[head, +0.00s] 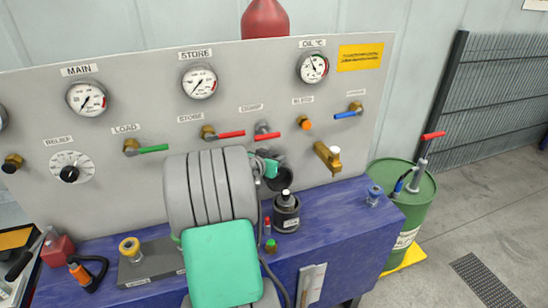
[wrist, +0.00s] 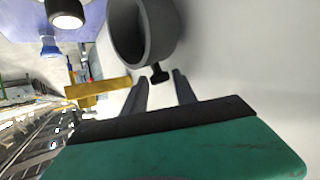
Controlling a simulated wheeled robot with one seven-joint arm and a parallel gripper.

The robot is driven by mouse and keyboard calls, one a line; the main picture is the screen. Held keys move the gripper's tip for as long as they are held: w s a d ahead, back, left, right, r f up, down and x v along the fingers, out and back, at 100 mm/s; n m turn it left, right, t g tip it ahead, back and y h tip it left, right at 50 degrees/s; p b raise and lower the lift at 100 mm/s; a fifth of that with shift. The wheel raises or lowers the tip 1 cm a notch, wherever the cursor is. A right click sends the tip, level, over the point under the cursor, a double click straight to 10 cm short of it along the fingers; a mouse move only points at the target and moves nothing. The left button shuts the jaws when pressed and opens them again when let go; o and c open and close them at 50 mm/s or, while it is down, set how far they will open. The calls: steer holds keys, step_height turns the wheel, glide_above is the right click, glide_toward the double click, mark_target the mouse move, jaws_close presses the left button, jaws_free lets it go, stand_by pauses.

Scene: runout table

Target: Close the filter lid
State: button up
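A dark grey, short round filter housing (wrist: 132,35) with its hollow mouth facing left shows at the top of the wrist view. In the head view its dark round end (head: 281,179) shows in front of the panel, partly behind my arm. A small black T-shaped tab (wrist: 160,73) sticks out from its rim. I cannot tell for sure which part is the lid. My gripper (wrist: 161,84) is open, its two grey fingers pointing at the tab, one on each side, with no clear contact. In the head view my arm hides most of the gripper.
A brass valve (head: 327,156) sticks out of the panel right of the filter, and also shows in the wrist view (wrist: 98,89). A black bottle (head: 286,212) stands below on the blue bench (head: 335,222). Valve levers, including a red one (head: 231,134), lie close above. A green drum (head: 413,215) stands right.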

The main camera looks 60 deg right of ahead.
steer(key=shift+c, duration=0.4)
jaws_close()
stand_by(0.9)
